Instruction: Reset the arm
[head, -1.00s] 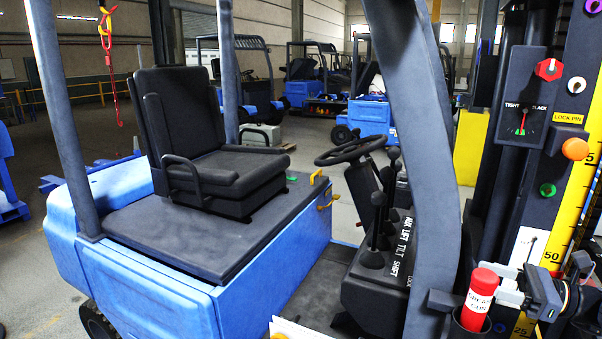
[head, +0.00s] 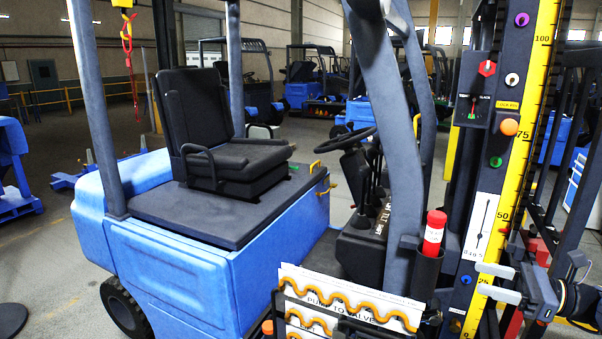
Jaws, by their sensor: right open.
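My right gripper (head: 483,281) comes in from the lower right in the head view. Its two pale fingers are apart, with nothing seen between them. It is in front of the lower part of the yellow height scale (head: 511,165) on the mast; whether it touches the scale I cannot tell. My left gripper is out of view. No separate object named as an arm can be made out, apart from my own right arm at the lower right edge.
A blue forklift body (head: 200,280) with a black seat (head: 208,130) fills the left. A red-capped cylinder (head: 433,232) stands in a holder left of my gripper. A board with yellow wavy hoses (head: 345,297) is at bottom centre. Open floor lies at far left.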

